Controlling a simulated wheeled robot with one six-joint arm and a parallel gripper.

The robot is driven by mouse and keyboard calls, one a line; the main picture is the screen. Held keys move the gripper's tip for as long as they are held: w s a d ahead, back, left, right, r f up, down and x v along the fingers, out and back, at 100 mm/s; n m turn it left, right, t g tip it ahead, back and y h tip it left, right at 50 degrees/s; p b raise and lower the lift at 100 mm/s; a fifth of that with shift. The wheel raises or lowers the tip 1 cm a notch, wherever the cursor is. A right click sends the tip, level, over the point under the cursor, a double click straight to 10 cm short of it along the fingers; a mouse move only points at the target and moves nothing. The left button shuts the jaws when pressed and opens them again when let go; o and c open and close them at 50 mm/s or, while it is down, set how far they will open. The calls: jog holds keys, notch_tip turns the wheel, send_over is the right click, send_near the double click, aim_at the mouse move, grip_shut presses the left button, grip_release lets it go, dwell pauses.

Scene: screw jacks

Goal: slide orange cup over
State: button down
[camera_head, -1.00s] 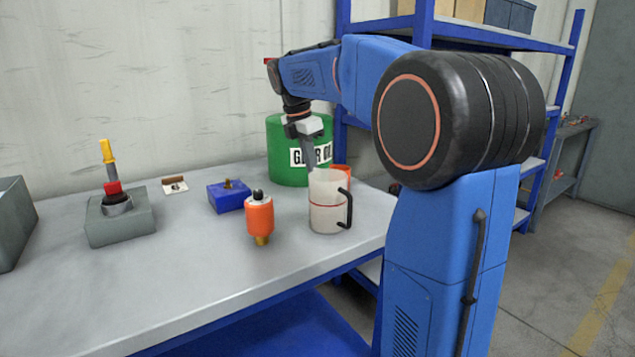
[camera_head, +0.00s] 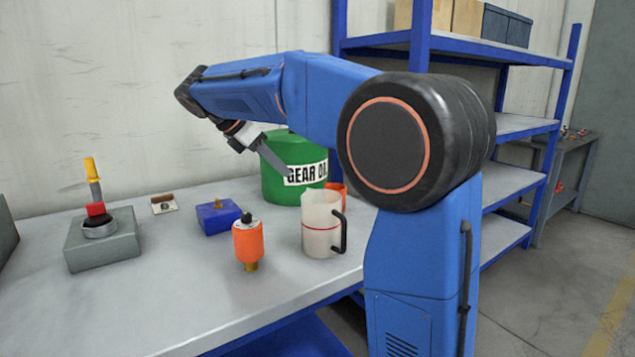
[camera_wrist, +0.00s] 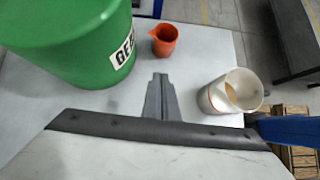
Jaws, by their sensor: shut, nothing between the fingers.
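The orange cup (camera_head: 338,190) stands on the workbench (camera_head: 190,300), partly hidden behind the white jug (camera_head: 321,222) in the head view. In the wrist view the small orange cup (camera_wrist: 163,40) stands upright beside the green gear oil drum (camera_wrist: 70,40), with the white jug (camera_wrist: 232,92) to its right. My gripper (camera_head: 277,163) is shut and empty, tilted in the air in front of the drum, left of the cup. In the wrist view its closed fingers (camera_wrist: 160,80) point toward the cup, apart from it.
An orange-and-brass bottle-shaped part (camera_head: 248,242), a blue block (camera_head: 218,216) and a grey jack base with a red and yellow post (camera_head: 102,242) stand on the left. A small brown-and-white item (camera_head: 164,204) lies behind. Blue shelving (camera_head: 505,185) stands right. The front bench is clear.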

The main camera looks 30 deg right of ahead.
aim_at(340, 188)
jog(key=shift+h, duration=0.3)
jog(key=x, duration=0.8)
jog(key=shift+w+d+f, duration=0.2)
jog(key=shift+d+f, duration=0.05)
jog(key=shift+f, duration=0.1)
jog(key=shift+d, duration=1.15)
jog(key=shift+d+f, duration=0.1)
jog(key=shift+d, duration=0.85)
jog(key=shift+s+d, duration=0.15)
jog(key=shift+d, duration=1.55)
